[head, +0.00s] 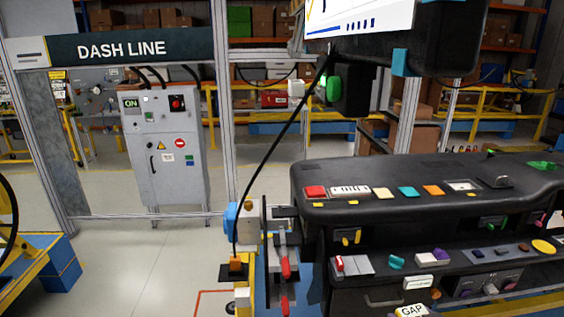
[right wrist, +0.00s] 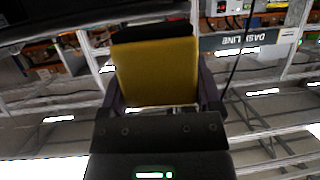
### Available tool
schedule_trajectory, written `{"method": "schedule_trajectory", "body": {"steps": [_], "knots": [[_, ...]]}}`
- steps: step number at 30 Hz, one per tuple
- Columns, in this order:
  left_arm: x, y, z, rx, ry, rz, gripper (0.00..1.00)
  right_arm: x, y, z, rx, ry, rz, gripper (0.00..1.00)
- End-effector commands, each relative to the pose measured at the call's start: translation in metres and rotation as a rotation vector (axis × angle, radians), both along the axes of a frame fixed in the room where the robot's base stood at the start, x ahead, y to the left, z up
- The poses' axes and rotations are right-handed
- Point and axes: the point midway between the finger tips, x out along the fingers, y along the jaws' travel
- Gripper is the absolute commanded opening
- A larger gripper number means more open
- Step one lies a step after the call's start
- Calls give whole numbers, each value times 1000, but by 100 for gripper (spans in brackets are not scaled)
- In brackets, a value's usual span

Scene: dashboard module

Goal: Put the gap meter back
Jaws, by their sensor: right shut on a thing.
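In the right wrist view my right gripper (right wrist: 160,105) is shut on a yellow block with a dark top end, which appears to be the gap meter (right wrist: 157,72). Its two dark fingers press the block from both sides. In the head view a white label reading GAP (head: 411,311), with some yellow at its edge, shows at the bottom edge. It is cut off, so I cannot tell whether it is on the held meter or on something else. My left gripper is not in view.
The black dashboard module (head: 395,205) fills the right side, with several coloured parts on it. A post with a hanging cable and a red-handled tool (head: 285,270) stands left of it. A grey control cabinet (head: 165,145) stands behind. The floor (head: 140,265) at left is clear.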

Motion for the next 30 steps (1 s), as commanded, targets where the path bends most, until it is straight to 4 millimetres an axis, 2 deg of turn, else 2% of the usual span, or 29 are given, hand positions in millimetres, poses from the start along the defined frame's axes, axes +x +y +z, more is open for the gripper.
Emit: {"method": "schedule_trajectory", "body": {"steps": [8, 15, 22, 24, 30], "knots": [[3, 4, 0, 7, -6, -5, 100, -17, 38, 46, -1, -4, 268, 3], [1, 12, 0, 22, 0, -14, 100, -47, 72, 86, -4, -6, 558, 3], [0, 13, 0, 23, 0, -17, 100, -79, 93, 112, -4, -4, 787, 3], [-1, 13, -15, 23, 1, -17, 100, -78, 93, 94, -2, 1, 779, 2], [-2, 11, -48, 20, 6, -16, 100, -77, 93, 61, 0, 2, 776, 3]]}}
